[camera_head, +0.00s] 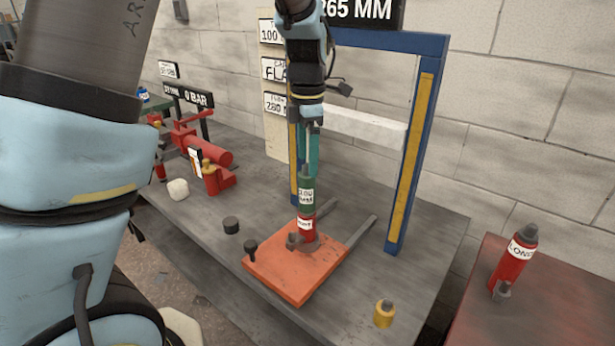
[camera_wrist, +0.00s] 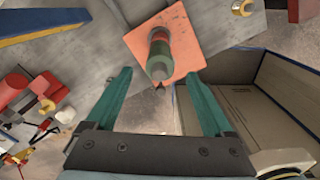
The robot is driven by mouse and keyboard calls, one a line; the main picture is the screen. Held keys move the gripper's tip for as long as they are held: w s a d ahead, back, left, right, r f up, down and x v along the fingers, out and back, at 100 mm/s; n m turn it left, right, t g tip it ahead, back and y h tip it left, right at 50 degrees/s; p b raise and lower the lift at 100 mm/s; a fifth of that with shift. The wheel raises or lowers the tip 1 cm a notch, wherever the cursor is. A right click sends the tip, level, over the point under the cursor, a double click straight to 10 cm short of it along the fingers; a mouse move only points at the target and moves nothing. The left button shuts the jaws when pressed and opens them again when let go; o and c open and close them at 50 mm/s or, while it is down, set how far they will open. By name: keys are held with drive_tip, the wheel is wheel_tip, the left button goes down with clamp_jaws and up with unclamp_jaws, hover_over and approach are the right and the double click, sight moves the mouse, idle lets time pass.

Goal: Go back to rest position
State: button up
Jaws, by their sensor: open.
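A stack of a green labelled cylinder (camera_head: 306,192) over a red labelled one (camera_head: 305,229) stands upright on an orange plate (camera_head: 283,272) on the bench. In the wrist view the green cylinder (camera_wrist: 158,62) shows from its end, just beyond and between my fingertips, over the orange plate (camera_wrist: 190,42). My gripper (camera_head: 312,160) has teal fingers pointing down above the stack. In the wrist view my gripper (camera_wrist: 158,76) is open, with nothing gripped between its fingers. How far the fingertips are from the green cylinder's top is hard to tell.
A blue and yellow frame (camera_head: 408,160) stands on the bench behind my gripper. Red jack-like equipment (camera_head: 205,150) stands left. A black cylinder (camera_head: 231,225), a black knob (camera_head: 251,249) and a yellow piece (camera_head: 384,314) are nearby. A red bottle-like cylinder (camera_head: 515,258) stands on another surface at right.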

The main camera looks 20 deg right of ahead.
drive_tip(key=shift+r, duration=0.6)
drive_tip(key=s+a+f+m, duration=0.1)
drive_tip(key=s+a+m, duration=0.1)
drive_tip(key=a+m, duration=0.7)
drive_tip(key=s+a+f+m+t, duration=0.1)
drive_tip(key=a+m, duration=0.8)
drive_tip(key=a, duration=1.2)
drive_tip(key=shift+s+a+f+t, duration=0.15)
drive_tip(key=shift+s+f+t, duration=0.15)
drive_tip(key=shift+s+f, duration=0.35)
